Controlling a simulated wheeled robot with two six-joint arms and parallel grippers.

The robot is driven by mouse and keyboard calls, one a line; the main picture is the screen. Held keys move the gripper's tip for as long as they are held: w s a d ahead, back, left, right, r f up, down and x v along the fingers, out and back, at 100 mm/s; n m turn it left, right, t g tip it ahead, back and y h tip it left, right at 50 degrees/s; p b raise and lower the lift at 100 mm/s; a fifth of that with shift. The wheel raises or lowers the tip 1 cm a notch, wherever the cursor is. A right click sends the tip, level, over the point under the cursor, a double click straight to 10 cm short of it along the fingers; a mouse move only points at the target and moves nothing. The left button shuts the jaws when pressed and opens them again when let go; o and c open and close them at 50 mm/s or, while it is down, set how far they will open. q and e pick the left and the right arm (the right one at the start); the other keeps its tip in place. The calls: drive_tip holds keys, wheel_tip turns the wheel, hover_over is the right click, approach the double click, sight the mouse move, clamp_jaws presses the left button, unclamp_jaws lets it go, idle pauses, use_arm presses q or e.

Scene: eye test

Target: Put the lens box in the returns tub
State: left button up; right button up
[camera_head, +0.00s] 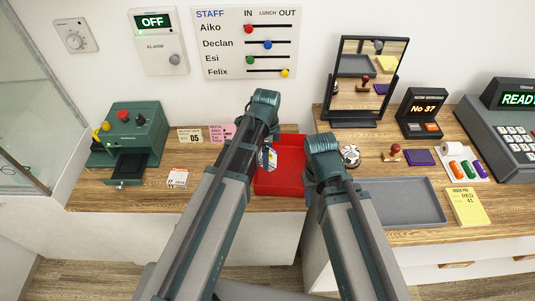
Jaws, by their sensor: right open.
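A small white box with red and dark print (177,178), which looks like the lens box, stands on the left wooden counter, right of the green machine's black tray. A red open tub (280,185), which looks like the returns tub, sits on the counter between my two arms and is partly covered by them. A small white and blue item (268,157) shows at the tub's left side beside my left arm; I cannot tell what it is. My right gripper (319,178) is by the tub's right side, apart from the box, open, its fingers mostly hidden.
The green machine (135,130) stands at the back left. A grey tray (400,203), yellow pad (467,206), mirror (365,80), number display (423,112), stamp (392,154) and bell (350,155) are on the right counter. The left counter around the white box is mostly clear.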

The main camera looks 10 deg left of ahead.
use_arm(q)
drive_tip(key=shift+w+d+f+b, duration=0.1)
drive_tip(key=shift+f+b, duration=0.2)
drive_tip(key=w+d+f+h+b, duration=0.3)
drive_tip(key=w+h+b, duration=0.1)
drive_tip(key=h+b, duration=0.5)
drive_tip(key=b, duration=0.5)
hover_over(287, 169)
drive_tip(key=a, duration=0.3)
drive_tip(key=shift+t, duration=0.4)
drive_tip(key=f, duration=0.5)
drive_tip(key=shift+s+d, duration=0.15)
drive_tip(key=shift+s, duration=0.1)
wheel_tip(287, 169, down, 4)
drive_tip(key=b, duration=0.3)
drive_tip(key=shift+r, duration=0.25)
